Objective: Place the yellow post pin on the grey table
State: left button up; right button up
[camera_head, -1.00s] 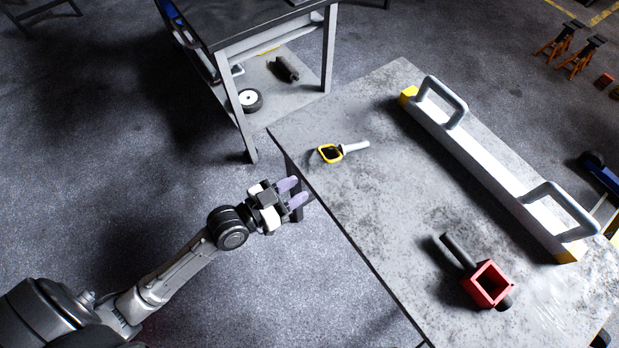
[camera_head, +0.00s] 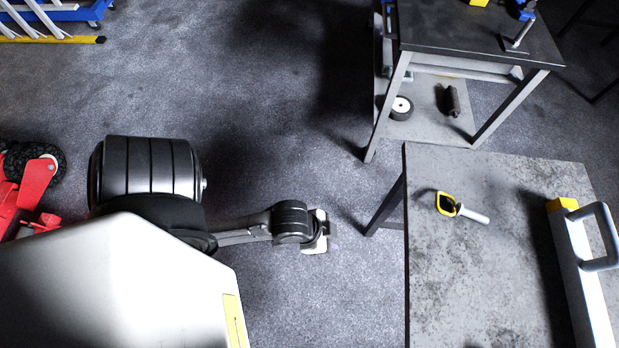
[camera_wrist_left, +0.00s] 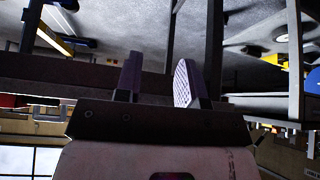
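The yellow post pin (camera_head: 458,207), a yellow loop with a pale grey shaft, lies flat on the grey table (camera_head: 480,270) near its far left part. My left gripper (camera_head: 331,243) hangs over the floor to the left of the table, apart from the pin and lower left of it in the head view. In the left wrist view, its two fingers (camera_wrist_left: 160,82) stand apart with nothing between them. The fingertips are small and partly hidden in the head view. My right gripper is not in view.
A long white bar with grey handles (camera_head: 586,270) lies along the table's right side. A dark-topped workbench (camera_head: 470,45) with a lower shelf stands behind the table. Red machinery (camera_head: 30,195) is at the far left. The table's middle is clear.

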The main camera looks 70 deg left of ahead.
pick_arm(q)
jog(key=s+g, duration=0.1)
jog(key=s+a+y, duration=0.1)
jog(key=s, duration=0.1)
jog(key=s+f+n+g, duration=0.1)
jog(key=shift+s+a+g+y, duration=0.25)
jog(key=shift+s+g+y, duration=0.05)
jog(key=shift+s, duration=0.05)
jog(key=shift+r, duration=0.1)
notch_tip(320, 180, up, 42)
jog(key=p, duration=4.2)
